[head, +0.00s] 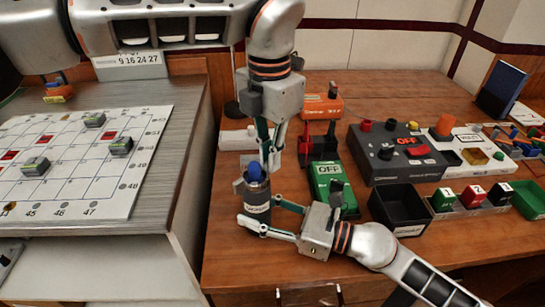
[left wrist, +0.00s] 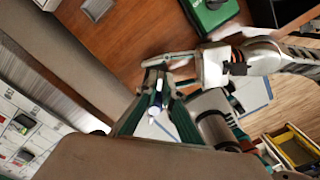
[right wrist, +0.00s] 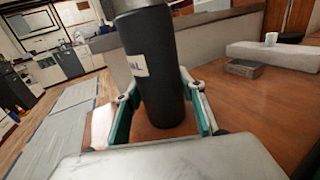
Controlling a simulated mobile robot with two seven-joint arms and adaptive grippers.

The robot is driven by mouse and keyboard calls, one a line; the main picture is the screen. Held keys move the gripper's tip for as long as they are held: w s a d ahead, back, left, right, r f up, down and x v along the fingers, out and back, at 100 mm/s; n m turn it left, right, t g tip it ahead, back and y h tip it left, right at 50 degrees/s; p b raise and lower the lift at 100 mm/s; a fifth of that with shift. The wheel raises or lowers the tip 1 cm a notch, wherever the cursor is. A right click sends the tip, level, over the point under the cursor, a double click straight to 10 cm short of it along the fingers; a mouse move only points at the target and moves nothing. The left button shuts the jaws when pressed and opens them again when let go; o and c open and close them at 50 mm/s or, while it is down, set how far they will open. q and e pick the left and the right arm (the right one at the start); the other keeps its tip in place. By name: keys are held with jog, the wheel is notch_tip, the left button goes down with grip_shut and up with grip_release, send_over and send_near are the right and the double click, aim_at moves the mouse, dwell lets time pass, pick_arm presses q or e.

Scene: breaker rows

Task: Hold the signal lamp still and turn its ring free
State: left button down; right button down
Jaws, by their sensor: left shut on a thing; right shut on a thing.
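The signal lamp is a dark upright cylinder (head: 257,212) with a pale label and a blue dome (head: 254,171) on top. It stands on the wooden table near its left edge. My right gripper (head: 257,217) is shut around the dark body from the right. The right wrist view shows the body (right wrist: 157,75) between its two fingers. My left gripper (head: 266,160) points down from above and is shut at the lamp's top. In the left wrist view its fingers (left wrist: 157,95) close together on a small part. The ring is mostly hidden by the fingers.
A green OFF box (head: 326,180) is close on the right, with a dark OFF panel (head: 400,150) and a black open bin (head: 398,207) beyond. A white block (head: 236,140) lies behind the lamp. A grey cabinet with a gridded white board (head: 75,165) stands left.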

pick_arm(q)
jog(key=shift+w+a+n, duration=0.15)
jog(key=shift+a+n, duration=0.05)
jog(key=shift+n, duration=0.4)
jog(key=c, duration=2.2)
grip_release()
notch_tip(320, 180, up, 12)
jog(key=shift+r, duration=0.1)
pick_arm(e)
jog(key=c, duration=1.2)
grip_release()
